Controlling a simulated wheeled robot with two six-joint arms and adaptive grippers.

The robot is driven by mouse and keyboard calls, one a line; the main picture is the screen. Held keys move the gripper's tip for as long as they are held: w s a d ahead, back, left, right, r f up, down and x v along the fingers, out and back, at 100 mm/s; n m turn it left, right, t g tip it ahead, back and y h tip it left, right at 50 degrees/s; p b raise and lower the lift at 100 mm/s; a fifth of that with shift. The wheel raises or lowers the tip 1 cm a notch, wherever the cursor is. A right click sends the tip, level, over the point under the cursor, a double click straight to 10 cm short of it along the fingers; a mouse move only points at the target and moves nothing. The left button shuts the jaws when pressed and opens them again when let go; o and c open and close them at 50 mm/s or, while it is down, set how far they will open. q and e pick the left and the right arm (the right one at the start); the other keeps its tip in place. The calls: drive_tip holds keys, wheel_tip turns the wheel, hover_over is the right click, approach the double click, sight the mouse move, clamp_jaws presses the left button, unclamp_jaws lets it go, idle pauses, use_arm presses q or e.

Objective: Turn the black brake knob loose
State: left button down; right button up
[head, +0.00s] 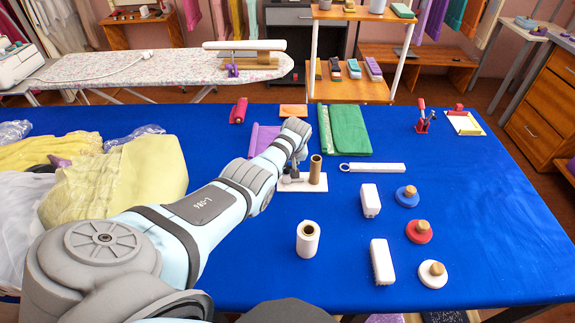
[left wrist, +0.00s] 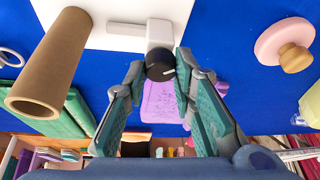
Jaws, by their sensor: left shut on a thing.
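The black brake knob (left wrist: 159,64) sits at the end of a white arm (left wrist: 160,34) on a white base plate (left wrist: 105,22) in the left wrist view. My left gripper (left wrist: 160,70) has its fingertips closed on either side of the knob, and a pale mark shows on the knob's face. In the head view the left gripper (head: 293,168) is at the white base plate (head: 302,186), left of the upright brown cardboard tube (head: 315,170). There the knob is mostly hidden by the gripper. My right gripper is not in view.
A purple cloth (head: 262,138) and green folded cloth (head: 350,130) lie behind the base. A white roll (head: 307,239), white brushes (head: 382,262) and round wooden-knobbed pads (head: 418,231) are in front and right. Yellow fabric (head: 118,185) lies left. The blue table (head: 490,220) is clear at far right.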

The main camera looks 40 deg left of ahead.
use_arm(q)
drive_tip(key=shift+r, duration=0.1)
drive_tip(key=c, duration=1.4)
unclamp_jaws()
drive_tip(key=shift+o, duration=0.2)
drive_tip(key=v, duration=1.2)
drive_tip(key=shift+w, duration=0.1)
